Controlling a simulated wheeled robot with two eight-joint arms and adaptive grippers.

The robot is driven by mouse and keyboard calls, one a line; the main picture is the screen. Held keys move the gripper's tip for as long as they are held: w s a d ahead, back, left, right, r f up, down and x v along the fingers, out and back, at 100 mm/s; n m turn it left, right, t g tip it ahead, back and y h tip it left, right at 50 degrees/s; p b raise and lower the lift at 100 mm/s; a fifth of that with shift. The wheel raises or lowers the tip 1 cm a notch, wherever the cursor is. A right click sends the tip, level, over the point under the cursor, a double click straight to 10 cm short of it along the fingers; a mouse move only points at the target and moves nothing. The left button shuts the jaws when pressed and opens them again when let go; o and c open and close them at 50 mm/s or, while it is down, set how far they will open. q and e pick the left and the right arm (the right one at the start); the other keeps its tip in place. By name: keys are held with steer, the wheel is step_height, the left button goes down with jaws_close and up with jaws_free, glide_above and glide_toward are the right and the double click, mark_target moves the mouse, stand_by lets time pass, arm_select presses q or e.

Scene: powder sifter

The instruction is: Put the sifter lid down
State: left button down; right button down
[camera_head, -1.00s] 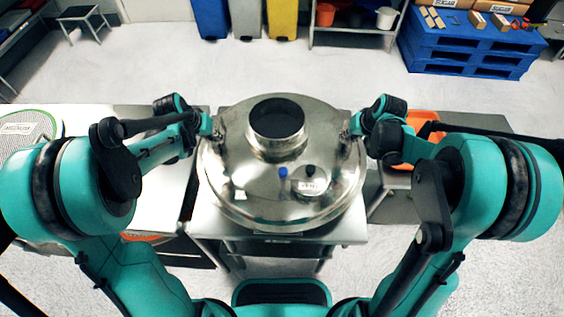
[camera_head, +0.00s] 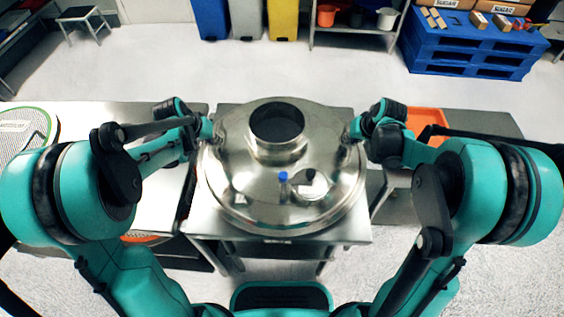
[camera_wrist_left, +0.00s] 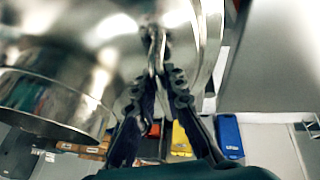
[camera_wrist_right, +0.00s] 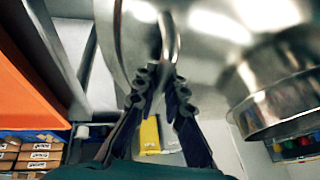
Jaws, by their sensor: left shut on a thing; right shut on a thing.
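The sifter lid (camera_head: 255,185) is a large round shiny steel dome with a wide open neck, a blue-topped fitting and a small round port on its near side. It is in the middle of the head view, over the steel table. My left gripper (camera_head: 206,128) is shut on the handle at the lid's left side, and the handle also shows in the left wrist view (camera_wrist_left: 155,50). My right gripper (camera_head: 355,130) is shut on the right handle, seen in the right wrist view (camera_wrist_right: 167,40). I cannot tell whether the lid's rim touches what is below.
The steel table (camera_head: 345,228) stands under the lid. A worktop (camera_head: 160,205) with a green-rimmed round sieve (camera_head: 45,122) is at the left. An orange bin (camera_head: 428,118) stands at the right. Blue pallets (camera_head: 465,55) with boxes are at the back right; open floor lies between.

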arm_select(q)
steer(key=shift+f+b, duration=0.4)
steer(key=shift+f, duration=0.05)
arm_select(e)
steer(key=shift+f, duration=0.45)
arm_select(q)
steer(key=c, duration=1.9)
jaws_free()
steer(key=shift+f, duration=0.1)
arm_select(e)
steer(key=c, duration=1.9)
jaws_free()
steer(key=shift+f, duration=0.1)
arm_select(q)
steer(key=o, duration=0.3)
arm_select(e)
steer(key=o, duration=0.3)
arm_select(q)
steer(key=shift+s, duration=0.1)
arm_select(e)
steer(key=shift+s, duration=0.1)
steer(key=shift+r, duration=0.2)
arm_select(q)
steer(key=v, duration=1.2)
arm_select(e)
steer(key=v, duration=1.1)
steer(key=shift+s+r, duration=0.2)
steer(key=shift+r, duration=0.15)
